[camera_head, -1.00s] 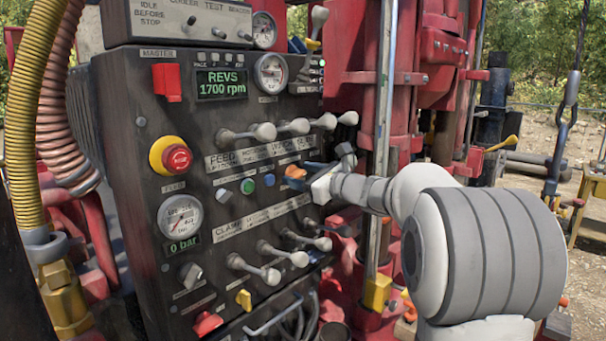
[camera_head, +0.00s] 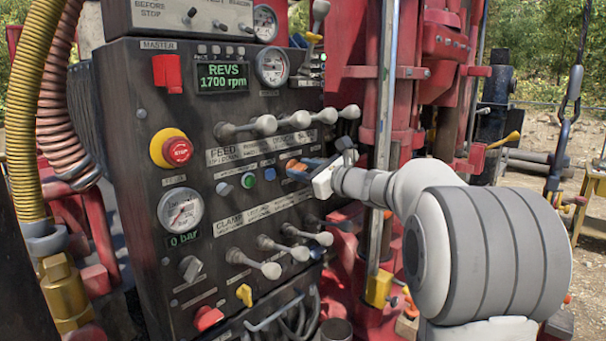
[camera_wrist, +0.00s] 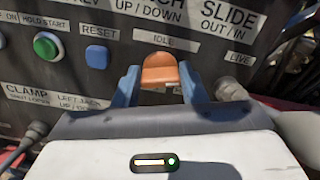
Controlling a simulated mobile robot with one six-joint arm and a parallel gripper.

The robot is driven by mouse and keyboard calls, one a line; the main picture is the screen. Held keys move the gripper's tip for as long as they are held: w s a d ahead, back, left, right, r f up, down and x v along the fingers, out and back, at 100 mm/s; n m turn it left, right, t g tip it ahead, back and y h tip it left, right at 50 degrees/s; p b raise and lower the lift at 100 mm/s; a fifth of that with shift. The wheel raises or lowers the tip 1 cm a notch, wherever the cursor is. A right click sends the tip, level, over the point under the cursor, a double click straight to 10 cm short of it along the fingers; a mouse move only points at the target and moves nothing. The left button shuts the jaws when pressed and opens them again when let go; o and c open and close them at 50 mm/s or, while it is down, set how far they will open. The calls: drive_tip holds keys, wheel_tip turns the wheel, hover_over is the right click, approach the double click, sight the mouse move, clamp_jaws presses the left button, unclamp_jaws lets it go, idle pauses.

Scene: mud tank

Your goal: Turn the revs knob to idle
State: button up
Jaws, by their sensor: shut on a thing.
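The revs knob is an orange knob (camera_wrist: 160,70) on the dark control panel (camera_head: 130,120), just under the label IDLE (camera_wrist: 166,41). A LIVE label (camera_wrist: 239,58) is to its right. My gripper (camera_wrist: 160,78) has its blue fingers on either side of the knob and is shut on it. In the head view my gripper (camera_head: 300,169) reaches the panel from the right, and the orange knob (camera_head: 292,165) shows partly between the fingers. The display (camera_head: 222,77) reads REVS 1700 rpm. The knob's lower part is hidden by my gripper.
A row of grey levers (camera_head: 265,125) is above the knob and another (camera_head: 270,243) below. A green button (camera_wrist: 45,47) and a blue button (camera_wrist: 96,57) are to the left. A red stop button (camera_head: 177,151) is further left. A red mast (camera_head: 400,110) stands behind my arm.

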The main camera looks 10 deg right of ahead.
drive_tip(key=shift+a+f+n+b, duration=0.1)
drive_tip(key=shift+f+n+b, duration=0.05)
drive_tip(key=shift+n+b, duration=2.75)
drive_tip(key=shift+f+n+b, duration=0.15)
drive_tip(key=shift+n+b, duration=1.8)
drive_tip(key=shift+b, duration=1.75)
drive_tip(key=shift+a+f+n+b, duration=0.1)
drive_tip(key=shift+f+n+b, duration=0.05)
drive_tip(key=shift+n+b, duration=2.75)
drive_tip(key=shift+m+b, duration=0.35)
drive_tip(key=shift+b, duration=0.1)
drive_tip(key=o, duration=1)
drive_tip(key=shift+s+r, duration=0.1)
drive_tip(key=shift+r, duration=0.05)
